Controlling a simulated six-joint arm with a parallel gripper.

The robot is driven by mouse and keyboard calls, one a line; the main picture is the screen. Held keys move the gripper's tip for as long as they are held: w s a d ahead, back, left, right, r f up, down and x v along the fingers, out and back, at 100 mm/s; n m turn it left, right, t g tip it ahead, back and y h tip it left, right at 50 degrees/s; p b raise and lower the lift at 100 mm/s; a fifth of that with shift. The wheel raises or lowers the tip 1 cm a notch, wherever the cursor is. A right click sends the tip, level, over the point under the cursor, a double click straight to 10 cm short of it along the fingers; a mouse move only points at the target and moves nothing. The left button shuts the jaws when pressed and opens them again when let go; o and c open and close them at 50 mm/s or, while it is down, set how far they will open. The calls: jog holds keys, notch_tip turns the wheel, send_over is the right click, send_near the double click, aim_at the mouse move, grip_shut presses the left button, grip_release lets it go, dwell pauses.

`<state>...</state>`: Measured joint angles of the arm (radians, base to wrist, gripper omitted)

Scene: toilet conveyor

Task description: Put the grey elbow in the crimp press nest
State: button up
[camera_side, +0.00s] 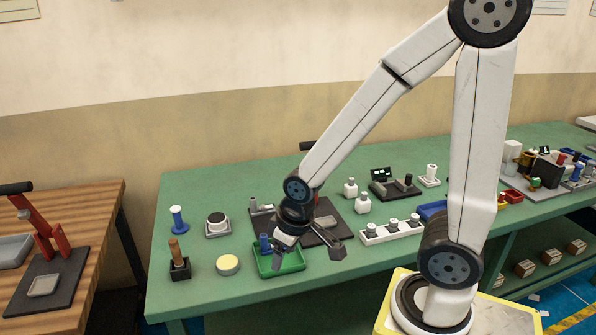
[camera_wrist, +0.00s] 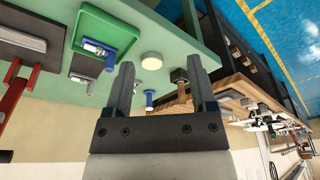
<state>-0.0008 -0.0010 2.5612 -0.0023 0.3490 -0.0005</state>
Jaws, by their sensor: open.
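A light grey part (camera_wrist: 96,47) with a blue piece (camera_wrist: 109,62) lies in the green tray (camera_wrist: 128,33); I cannot tell whether this is the grey elbow. The side view shows the blue piece (camera_side: 264,242) inside the green tray (camera_side: 291,267). A press with a red lever (camera_wrist: 14,92) stands on a dark base, with a pale nest (camera_wrist: 23,40) on it, at the left of the wrist view. Its dark base (camera_side: 325,231) shows behind my arm in the side view. My gripper (camera_wrist: 163,88) is open and empty, above the bench near the tray.
A cream disc (camera_side: 228,265), a black holder with a wooden handle (camera_side: 179,262) and a blue spool (camera_side: 178,219) stand left of the tray. A white rack (camera_side: 391,231) stands right. Another red press (camera_side: 42,230) is on the wooden bench. Bare green bench lies between items.

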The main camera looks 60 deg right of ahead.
aim_at(253, 200)
jog(key=w+d+f+n+h, duration=0.2)
jog(key=w+d+n, duration=0.2)
jog(key=d, duration=0.1)
jog(key=w+d+f+n+g+h, duration=0.1)
jog(key=w+d+f+n+h, duration=0.1)
jog(key=w+d+n+h, duration=0.1)
jog(key=w+d+f+n+h, duration=0.2)
jog(key=w+d+n, duration=0.3)
jog(key=d+n, duration=0.1)
jog(key=shift+w+d+n+h, duration=0.15)
jog(key=shift+d+n+h, duration=0.15)
jog(key=shift+d+h, duration=0.15)
jog(key=w+d+f+n+t+h, duration=0.1)
jog(key=w+d+n, duration=0.1)
jog(key=w+n, duration=0.1)
jog(key=w+d+f+n+t+h, duration=0.1)
jog(key=w+d+n+t, duration=0.1)
jog(key=w+n, duration=0.1)
jog(key=w+d+f+n+t+h, duration=0.1)
jog(key=w+d+n, duration=0.1)
jog(key=w, duration=0.3)
jog(key=shift+d+f+n+h, duration=0.3)
jog(key=shift+d+n+h, duration=0.05)
jog(key=shift+n, duration=0.35)
jog(key=shift+w+d+f+n+t, duration=0.1)
jog(key=shift+w+f+n+t, duration=0.05)
jog(key=shift+w+n+t, duration=0.4)
jog(key=shift+x, duration=1.35)
jog(key=shift+x, duration=2.55)
